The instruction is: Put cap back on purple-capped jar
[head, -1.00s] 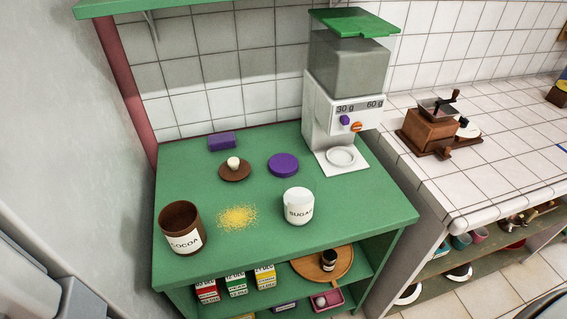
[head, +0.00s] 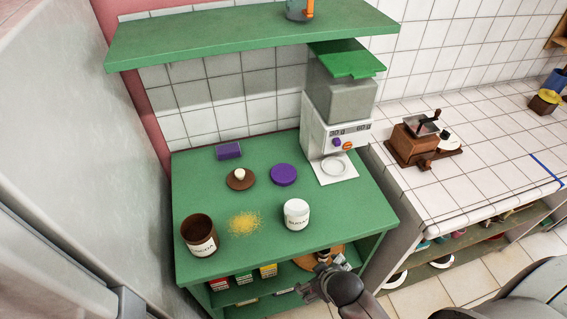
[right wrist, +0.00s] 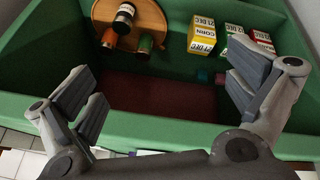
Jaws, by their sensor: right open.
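A purple round cap (head: 284,174) lies flat on the green table top. A white jar labelled SUGAR (head: 296,214) stands upright in front of it; I cannot clearly tell whether its top is open. A brown COCOA jar (head: 199,236) stands open at the front left, and a brown lid with a pale knob (head: 240,180) lies behind it. My right gripper (head: 311,284) is at the table's lower front, by the shelf below the top. In the right wrist view its fingers (right wrist: 168,95) are spread and empty, facing the lower shelf. My left gripper is not in view.
Yellow powder (head: 244,223) is spilled between the jars. A purple block (head: 228,150) and a dispenser (head: 337,125) stand at the back. The lower shelf holds a round wooden tray (right wrist: 160,22) with a dark bottle (right wrist: 123,18), and several cartons (right wrist: 202,38). A green shelf (head: 250,38) hangs above.

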